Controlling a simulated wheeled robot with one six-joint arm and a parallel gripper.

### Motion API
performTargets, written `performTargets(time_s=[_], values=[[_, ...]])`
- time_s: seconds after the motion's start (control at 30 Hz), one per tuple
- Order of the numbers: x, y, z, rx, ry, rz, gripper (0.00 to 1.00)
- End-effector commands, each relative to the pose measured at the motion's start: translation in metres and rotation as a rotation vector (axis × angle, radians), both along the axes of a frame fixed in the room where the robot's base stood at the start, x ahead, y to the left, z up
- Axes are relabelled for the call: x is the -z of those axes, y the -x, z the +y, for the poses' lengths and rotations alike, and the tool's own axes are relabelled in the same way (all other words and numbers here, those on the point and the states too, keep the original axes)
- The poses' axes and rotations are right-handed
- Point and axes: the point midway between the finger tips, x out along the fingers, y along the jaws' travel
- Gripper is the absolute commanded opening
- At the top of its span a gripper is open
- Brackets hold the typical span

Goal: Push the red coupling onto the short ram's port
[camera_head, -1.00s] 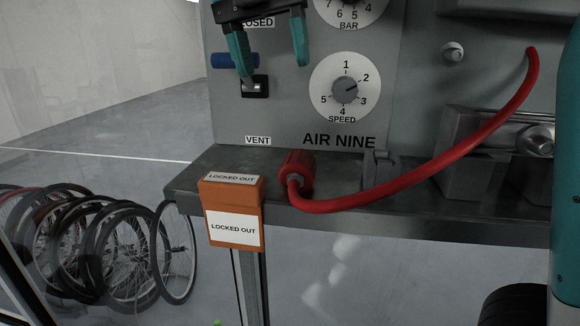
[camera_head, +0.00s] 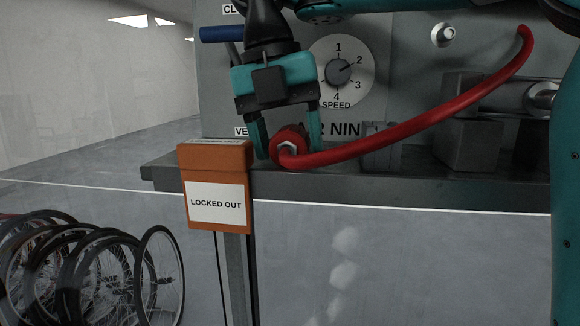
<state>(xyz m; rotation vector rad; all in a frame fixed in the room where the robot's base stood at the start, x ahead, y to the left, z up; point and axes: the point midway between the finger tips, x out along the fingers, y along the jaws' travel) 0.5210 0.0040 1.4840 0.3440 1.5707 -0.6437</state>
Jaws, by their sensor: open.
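The red coupling (camera_head: 289,141) lies on the grey ledge at the end of a red hose (camera_head: 420,124). The hose curves up to the right to the panel. My gripper (camera_head: 288,150) has come down over the coupling, with one teal finger on each side of it. It is open, and I cannot tell whether the fingers touch the coupling. A metal port fitting (camera_head: 444,35) sticks out of the panel at upper right. A second round metal end (camera_head: 542,97) shows on a block at the right edge. I cannot tell which belongs to the short ram.
An orange box marked LOCKED OUT (camera_head: 215,157) stands on a post left of the coupling. A speed dial (camera_head: 339,73) and a blue handle (camera_head: 221,34) are on the panel behind. A small bracket (camera_head: 381,146) stands on the ledge (camera_head: 330,186). Bicycles (camera_head: 90,275) stand at lower left.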

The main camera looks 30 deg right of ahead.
Motion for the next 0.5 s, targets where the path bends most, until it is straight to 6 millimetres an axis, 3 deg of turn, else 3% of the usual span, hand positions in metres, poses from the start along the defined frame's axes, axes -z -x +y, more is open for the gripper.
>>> performTargets(time_s=[0.27, 0.43, 0.5], values=[[0.0028, 0.0005, -0.0007, 0.001, 0.000, 0.000, 0.61], [0.0028, 0.0005, -0.0007, 0.001, 0.000, 0.000, 0.24], [0.0027, 0.0005, -0.0007, 0.001, 0.000, 0.000, 0.24]])
